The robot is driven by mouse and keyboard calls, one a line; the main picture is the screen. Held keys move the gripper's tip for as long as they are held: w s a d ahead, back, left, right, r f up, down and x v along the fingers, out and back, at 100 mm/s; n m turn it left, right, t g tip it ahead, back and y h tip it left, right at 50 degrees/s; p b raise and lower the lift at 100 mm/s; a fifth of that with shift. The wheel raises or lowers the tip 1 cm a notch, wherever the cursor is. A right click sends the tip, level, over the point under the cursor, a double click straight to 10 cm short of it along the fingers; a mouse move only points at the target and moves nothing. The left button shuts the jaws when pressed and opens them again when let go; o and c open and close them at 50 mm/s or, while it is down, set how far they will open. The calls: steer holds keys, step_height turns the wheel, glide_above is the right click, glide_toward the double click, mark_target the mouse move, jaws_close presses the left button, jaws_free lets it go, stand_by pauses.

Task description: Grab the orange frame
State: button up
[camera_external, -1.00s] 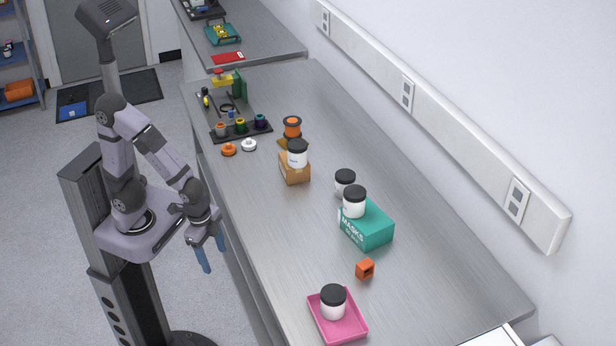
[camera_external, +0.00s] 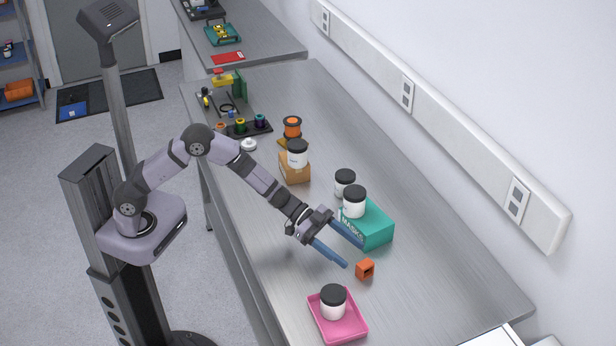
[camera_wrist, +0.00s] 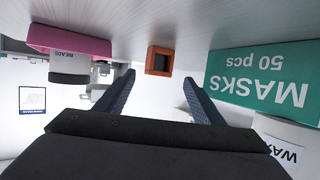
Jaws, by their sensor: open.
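The orange frame (camera_external: 365,269) is a small hollow cube standing on the grey bench, between the teal masks box and the pink tray. In the wrist view the orange frame (camera_wrist: 159,61) shows its dark square opening, ahead of and between my fingertips. My gripper (camera_external: 354,253) is open and empty, its two blue fingers reaching over the bench toward the frame, short of it. In the wrist view my gripper (camera_wrist: 159,82) has its fingers spread wide on either side, with nothing between them.
The teal masks box (camera_external: 378,229) with a black-lidded jar (camera_external: 353,202) on top stands close beside one finger. The pink tray (camera_external: 351,325) holds another jar (camera_external: 333,303). A cardboard box (camera_external: 295,170) with a jar stands farther back.

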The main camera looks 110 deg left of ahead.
mark_target(360, 263)
steer(key=shift+p+x, duration=0.55)
steer(key=shift+x, duration=0.85)
steer(key=shift+d+p+x, duration=0.2)
steer(key=shift+p+x, duration=0.6)
steer(key=shift+x, duration=1.45)
steer(key=shift+s+f, duration=0.1)
steer(key=c, duration=1.1)
